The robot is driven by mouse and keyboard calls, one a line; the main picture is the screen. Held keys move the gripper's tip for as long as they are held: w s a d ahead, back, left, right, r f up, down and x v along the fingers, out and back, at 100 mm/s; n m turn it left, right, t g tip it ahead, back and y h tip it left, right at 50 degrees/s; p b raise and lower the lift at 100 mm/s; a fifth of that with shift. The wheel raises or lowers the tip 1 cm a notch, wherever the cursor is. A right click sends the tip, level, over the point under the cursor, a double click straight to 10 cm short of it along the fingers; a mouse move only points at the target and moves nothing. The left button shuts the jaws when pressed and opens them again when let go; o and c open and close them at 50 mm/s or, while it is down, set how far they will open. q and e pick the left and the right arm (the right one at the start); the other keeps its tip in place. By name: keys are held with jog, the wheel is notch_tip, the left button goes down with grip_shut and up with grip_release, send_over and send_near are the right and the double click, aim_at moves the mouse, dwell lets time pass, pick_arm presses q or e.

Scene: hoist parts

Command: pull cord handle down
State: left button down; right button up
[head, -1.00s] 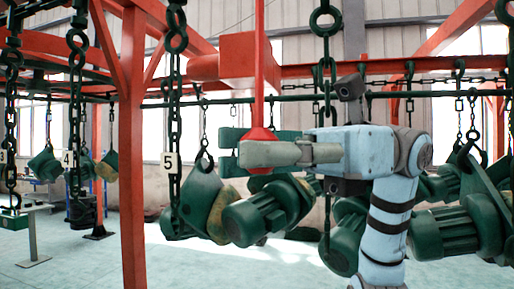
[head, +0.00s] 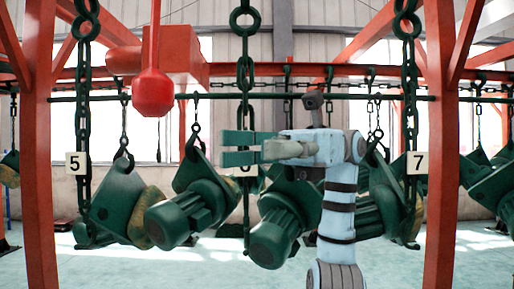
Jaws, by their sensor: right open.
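The red cord handle (head: 153,93), a bulb on the end of a red cord, hangs at the upper left of the head view, in front of a red box-shaped beam part. My right gripper (head: 238,148) is right of the handle and lower in the picture, its fingers pointing left. It is open with nothing between its fingers, and a gap separates it from the handle. I cannot tell how their depths compare. My left gripper is not in view.
Green hoist motors (head: 187,215) hang on chains behind and below my right gripper. A dark chain (head: 245,75) hangs just above the gripper. Red posts (head: 40,150) stand at both sides. Tags 5 (head: 76,163) and 7 (head: 417,163) hang on chains. The pale floor is open below.

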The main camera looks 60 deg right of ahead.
dwell(0.4)
jog(key=shift+d, duration=0.1)
jog(key=shift+w, duration=0.1)
